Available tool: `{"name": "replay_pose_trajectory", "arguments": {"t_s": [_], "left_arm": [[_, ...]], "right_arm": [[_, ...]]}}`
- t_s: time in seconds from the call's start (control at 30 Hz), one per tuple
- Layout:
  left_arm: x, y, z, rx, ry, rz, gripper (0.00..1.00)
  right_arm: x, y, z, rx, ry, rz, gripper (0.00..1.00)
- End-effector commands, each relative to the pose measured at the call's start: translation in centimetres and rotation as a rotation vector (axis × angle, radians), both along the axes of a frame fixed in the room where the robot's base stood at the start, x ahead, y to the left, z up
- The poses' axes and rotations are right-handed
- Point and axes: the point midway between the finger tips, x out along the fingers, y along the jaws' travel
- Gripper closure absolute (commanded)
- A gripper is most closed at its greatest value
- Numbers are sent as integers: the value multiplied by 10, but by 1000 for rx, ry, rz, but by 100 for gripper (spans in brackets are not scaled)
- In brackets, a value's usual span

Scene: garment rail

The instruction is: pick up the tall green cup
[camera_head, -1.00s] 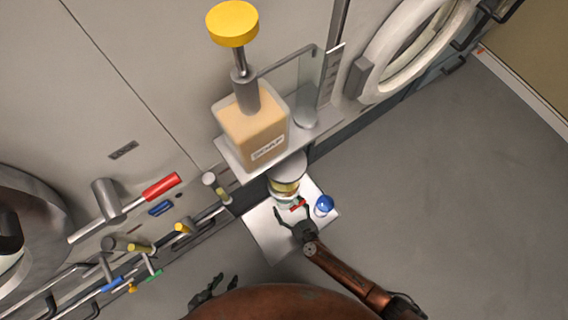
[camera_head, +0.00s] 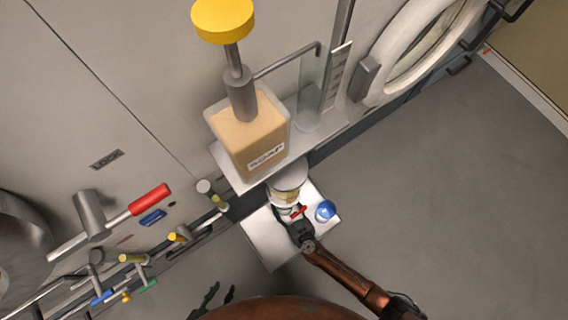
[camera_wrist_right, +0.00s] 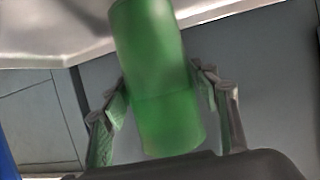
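The tall green cup (camera_wrist_right: 155,80) fills the middle of the right wrist view, slightly tilted in the picture. My right gripper (camera_wrist_right: 165,95) has one finger on each side of it. The fingers look open and very close to its sides; I cannot tell whether they touch it. In the head view my right gripper (camera_head: 293,222) is over the white tray (camera_head: 266,240), where the cup is mostly hidden. My left gripper (camera_head: 213,297) is open and empty at the bottom of the head view.
A blue ball-like object (camera_head: 325,210) and a small red piece (camera_head: 298,211) are beside the right gripper. A pale jar (camera_head: 287,182) is just behind. The soap dispenser (camera_head: 250,135) stands on a shelf above. Coloured handles (camera_head: 150,198) line the left wall. Floor at right is clear.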

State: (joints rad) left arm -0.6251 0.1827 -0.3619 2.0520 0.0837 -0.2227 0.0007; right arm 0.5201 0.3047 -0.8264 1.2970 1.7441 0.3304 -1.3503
Motion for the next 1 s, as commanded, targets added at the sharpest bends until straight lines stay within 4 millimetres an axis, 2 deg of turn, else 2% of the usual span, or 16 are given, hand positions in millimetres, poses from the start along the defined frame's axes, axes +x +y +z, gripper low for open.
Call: {"name": "replay_pose_trajectory", "arguments": {"t_s": [0.07, 0.63, 1.0], "left_arm": [[0, 0, 0, 0, 0, 0, 67], [0, 0, 0, 0, 1, 0, 67], [1, 0, 4, 1, 12, 0, 67]], "right_arm": [[0, 0, 0, 0, 0, 0, 52], [0, 1, 1, 1, -1, 1, 91], [1, 0, 5, 1, -2, -1, 92]]}}
